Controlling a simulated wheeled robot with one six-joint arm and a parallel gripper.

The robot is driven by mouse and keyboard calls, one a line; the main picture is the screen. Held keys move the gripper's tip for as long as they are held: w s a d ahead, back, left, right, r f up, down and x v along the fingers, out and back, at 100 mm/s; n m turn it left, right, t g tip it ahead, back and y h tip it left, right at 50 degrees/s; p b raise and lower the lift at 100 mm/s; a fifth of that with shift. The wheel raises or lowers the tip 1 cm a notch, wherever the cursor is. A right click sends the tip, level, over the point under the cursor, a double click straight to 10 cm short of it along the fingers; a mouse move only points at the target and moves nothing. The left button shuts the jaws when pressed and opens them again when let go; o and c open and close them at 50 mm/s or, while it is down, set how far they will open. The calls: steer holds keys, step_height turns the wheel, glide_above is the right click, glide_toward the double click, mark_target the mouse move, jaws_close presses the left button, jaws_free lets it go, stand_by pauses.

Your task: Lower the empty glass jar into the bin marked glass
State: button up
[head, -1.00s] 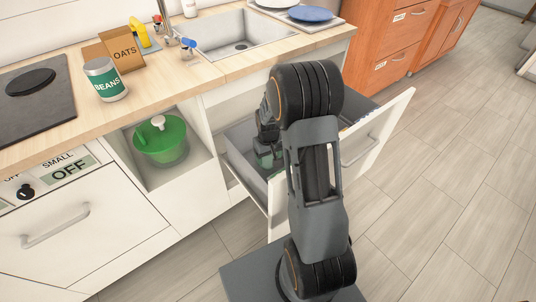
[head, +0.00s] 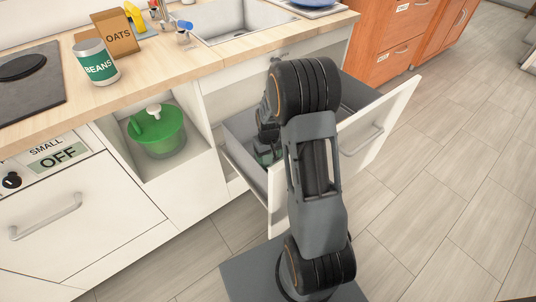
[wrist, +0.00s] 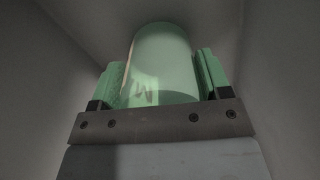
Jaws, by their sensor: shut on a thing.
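My gripper (wrist: 158,85) is shut on a greenish, see-through glass jar (wrist: 162,50). The jar stands out between the two green finger pads in the wrist view. Plain grey walls surround it there. In the head view my gripper (head: 265,155) is down inside the pulled-out drawer (head: 238,140) under the counter. My arm hides much of the drawer's inside. No glass marking shows, so I cannot tell which bin the jar is in. I cannot tell whether the jar touches the bottom.
The white drawer front (head: 378,130) sticks out to the right. A beans can (head: 97,62) and an oats box (head: 115,33) stand on the counter (head: 150,75). The floor (head: 450,170) at right is clear.

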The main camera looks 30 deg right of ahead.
steer(key=o, duration=1.1)
steer(key=shift+c, duration=0.2)
steer(key=shift+r, duration=0.1)
step_height(320, 180, up, 29)
steer(key=s+p, duration=0.2)
steer(key=p, duration=1.4)
steer(key=shift+d, duration=0.2)
steer(key=s+d+r+p, duration=0.1)
steer(key=s+p, duration=0.1)
steer(key=s, duration=0.6)
steer(key=s+d+r+p, duration=0.2)
steer(key=s, duration=0.5)
steer(key=shift+s+r, duration=0.3)
steer(key=shift+s, duration=0.05)
